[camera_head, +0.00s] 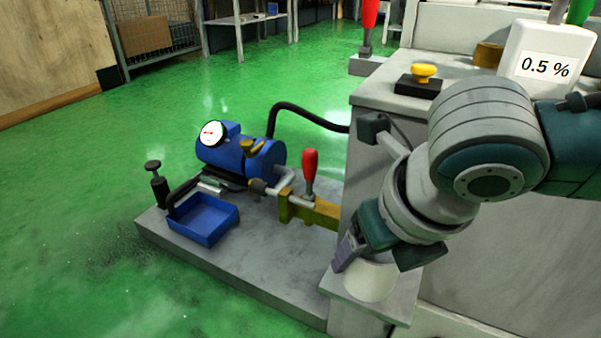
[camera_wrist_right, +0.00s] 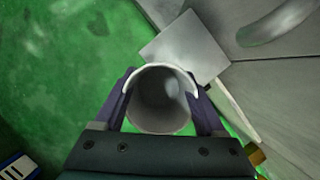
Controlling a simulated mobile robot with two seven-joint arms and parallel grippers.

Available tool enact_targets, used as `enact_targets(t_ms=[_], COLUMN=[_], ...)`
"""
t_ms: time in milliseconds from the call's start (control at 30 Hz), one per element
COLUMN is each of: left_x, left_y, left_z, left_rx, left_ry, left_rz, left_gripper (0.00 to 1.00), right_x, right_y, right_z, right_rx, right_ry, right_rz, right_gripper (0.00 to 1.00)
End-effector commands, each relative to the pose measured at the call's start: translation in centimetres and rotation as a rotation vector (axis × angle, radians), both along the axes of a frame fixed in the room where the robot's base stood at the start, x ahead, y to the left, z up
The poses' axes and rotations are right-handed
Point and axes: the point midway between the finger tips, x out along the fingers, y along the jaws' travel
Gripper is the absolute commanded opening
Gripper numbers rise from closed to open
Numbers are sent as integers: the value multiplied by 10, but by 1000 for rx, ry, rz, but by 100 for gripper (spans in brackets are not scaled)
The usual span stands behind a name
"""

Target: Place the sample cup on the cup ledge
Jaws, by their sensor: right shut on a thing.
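The white sample cup (camera_head: 369,283) is held upright, or nearly so, in my right gripper (camera_head: 372,262). In the right wrist view, the two fingers of the gripper (camera_wrist_right: 160,100) are closed on either side of the open-topped, empty-looking cup (camera_wrist_right: 160,112). The grey cup ledge (camera_head: 402,308) sticks out from the machine's front corner, and the cup appears over it. The wrist view shows the ledge (camera_wrist_right: 186,48) partly hidden behind the cup. I cannot tell whether the cup's base touches the ledge. My left gripper is not in view.
A grey plinth (camera_head: 250,265) left of the ledge carries a blue pump (camera_head: 240,155), a blue tray (camera_head: 203,220) and a red-handled lever (camera_head: 310,170). A yellow button (camera_head: 424,71) and a white "0.5 %" container (camera_head: 545,60) stand on the machine top. Green floor is open at left.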

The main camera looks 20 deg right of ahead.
Motion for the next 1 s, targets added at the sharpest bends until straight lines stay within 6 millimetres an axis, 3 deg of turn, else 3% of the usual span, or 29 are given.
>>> enact_targets(t_ms=[33,300,400,667,833,1000], left_x=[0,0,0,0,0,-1], left_y=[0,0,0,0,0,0], left_z=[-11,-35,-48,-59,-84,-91], left_rx=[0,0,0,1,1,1], left_ry=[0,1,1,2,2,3], left_rz=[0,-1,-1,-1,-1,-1], left_gripper=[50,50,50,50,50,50], right_x=[10,48,46,46,45,48], right_y=[-12,-55,-54,-53,-53,-57], right_z=[-5,-4,-22,-39,-71,-72], right_rx=[-2,0,3,1,2,0], right_ry=[-5,-3,2,0,3,-1], right_rz=[-6,-3,0,1,0,2], right_gripper=[18,18,18,18,18,18])
